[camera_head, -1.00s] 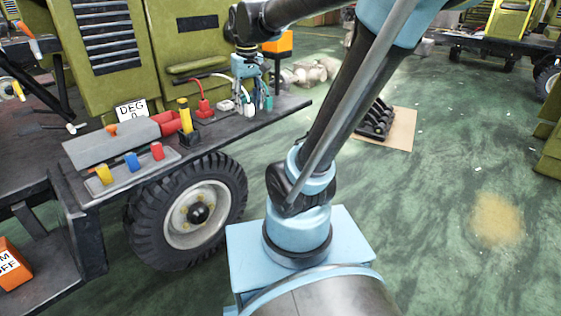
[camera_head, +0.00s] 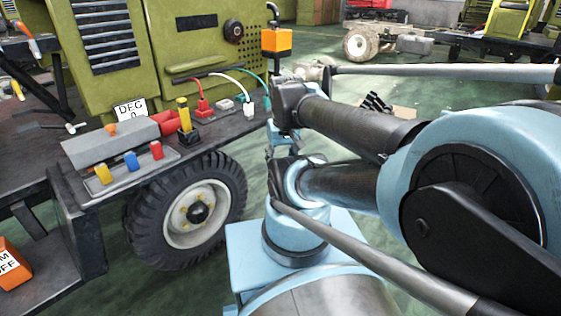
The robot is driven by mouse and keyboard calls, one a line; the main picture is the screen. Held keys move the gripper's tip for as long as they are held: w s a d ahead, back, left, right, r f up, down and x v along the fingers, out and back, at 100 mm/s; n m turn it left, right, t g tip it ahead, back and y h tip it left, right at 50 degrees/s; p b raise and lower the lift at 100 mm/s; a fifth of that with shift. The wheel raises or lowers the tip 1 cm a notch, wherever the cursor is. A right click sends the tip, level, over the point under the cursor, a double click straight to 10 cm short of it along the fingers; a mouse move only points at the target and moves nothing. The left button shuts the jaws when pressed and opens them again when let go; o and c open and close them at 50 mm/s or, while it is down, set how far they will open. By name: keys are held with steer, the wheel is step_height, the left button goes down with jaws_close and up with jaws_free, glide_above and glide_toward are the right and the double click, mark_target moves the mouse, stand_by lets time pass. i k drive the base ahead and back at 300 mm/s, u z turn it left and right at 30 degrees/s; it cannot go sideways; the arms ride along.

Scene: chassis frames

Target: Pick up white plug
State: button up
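The white plug (camera_head: 249,108) stands at the right end of the dark shelf on the green vehicle, at the end of a white cable. My gripper (camera_head: 271,156) hangs below my dark wrist, to the right of the shelf's end and lower in the picture than the white plug. It is apart from the plug in the picture. Its fingers are small and overlap my arm's base, so I cannot tell whether they are open or shut, or whether anything is between them.
A red plug (camera_head: 203,107) and a pale socket block (camera_head: 225,104) sit left of the white plug. A teal cable (camera_head: 257,84) runs beside it. An orange box (camera_head: 276,40) stands behind. A yellow-and-black switch (camera_head: 187,122) and a grey panel with coloured levers lie further left.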

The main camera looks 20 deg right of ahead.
mark_target(248, 111)
steer(key=u, duration=0.95)
steer(key=k, duration=0.8)
steer(key=z, duration=1.45)
steer(key=i, duration=0.5)
